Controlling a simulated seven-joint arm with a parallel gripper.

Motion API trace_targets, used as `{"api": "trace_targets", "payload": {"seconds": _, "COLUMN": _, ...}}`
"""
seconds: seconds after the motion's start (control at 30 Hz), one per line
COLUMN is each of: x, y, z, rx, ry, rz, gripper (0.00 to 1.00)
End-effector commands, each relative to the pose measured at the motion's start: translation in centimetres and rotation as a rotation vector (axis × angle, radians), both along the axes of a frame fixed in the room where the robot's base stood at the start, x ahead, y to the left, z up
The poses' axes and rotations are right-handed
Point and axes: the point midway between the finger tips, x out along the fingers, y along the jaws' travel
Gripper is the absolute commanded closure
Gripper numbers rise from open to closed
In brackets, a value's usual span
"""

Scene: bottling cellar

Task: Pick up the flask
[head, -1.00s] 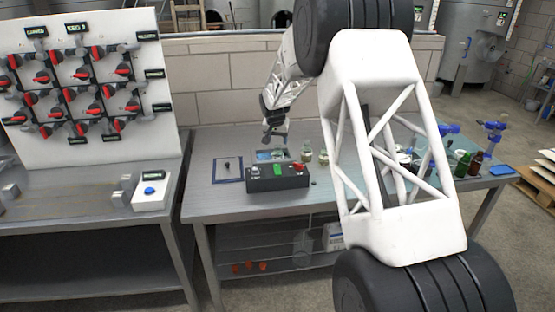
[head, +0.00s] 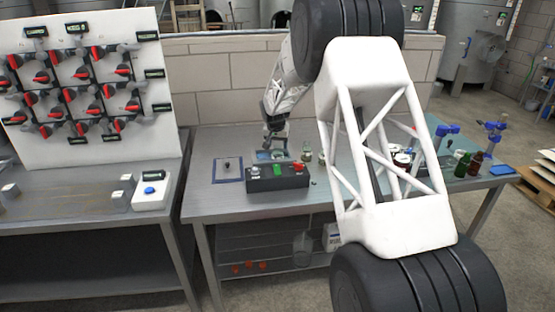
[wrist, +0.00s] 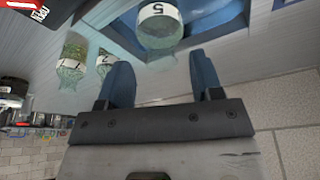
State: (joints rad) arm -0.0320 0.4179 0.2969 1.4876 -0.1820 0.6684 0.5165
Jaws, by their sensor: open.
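A clear glass flask (wrist: 160,30) with a white label, bearing a digit that looks like 5, stands at a blue-framed area (wrist: 205,45) in the wrist view. My gripper (wrist: 162,82) is open, its two blue fingers apart, with the flask just beyond the fingertips and roughly between them. Nothing is between the fingers. Two more labelled flasks (wrist: 72,62) (wrist: 104,62) stand to the left in the wrist view. In the head view my gripper (head: 273,144) is above the back of the table, behind the black box; the flask under it is too small to make out clearly.
A black box (head: 290,178) with green and red tops stands in front of my gripper. Small flasks (head: 307,153) stand just right of it. A blue-edged mat (head: 228,169) lies left. Bottles (head: 470,163) stand at the table's right end. A brick wall (head: 225,90) rises behind.

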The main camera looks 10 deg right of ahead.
Motion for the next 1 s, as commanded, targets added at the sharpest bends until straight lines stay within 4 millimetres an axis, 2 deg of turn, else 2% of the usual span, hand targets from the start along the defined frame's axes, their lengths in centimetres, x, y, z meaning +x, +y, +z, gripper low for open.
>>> {"api": "trace_targets", "payload": {"seconds": 0.27, "x": 0.1, "y": 0.0, "z": -0.6, "rx": 0.0, "ry": 0.001, "rz": 0.0, "gripper": 0.4}}
{"api": "trace_targets", "payload": {"seconds": 0.7, "x": 1.2, "y": -0.3, "z": -4.6, "rx": 0.0, "ry": 0.001, "rz": 0.0, "gripper": 0.4}}
{"api": "trace_targets", "payload": {"seconds": 1.0, "x": 1.3, "y": -0.4, "z": -5.0, "rx": 0.0, "ry": 0.0, "rz": 0.0, "gripper": 0.4}}
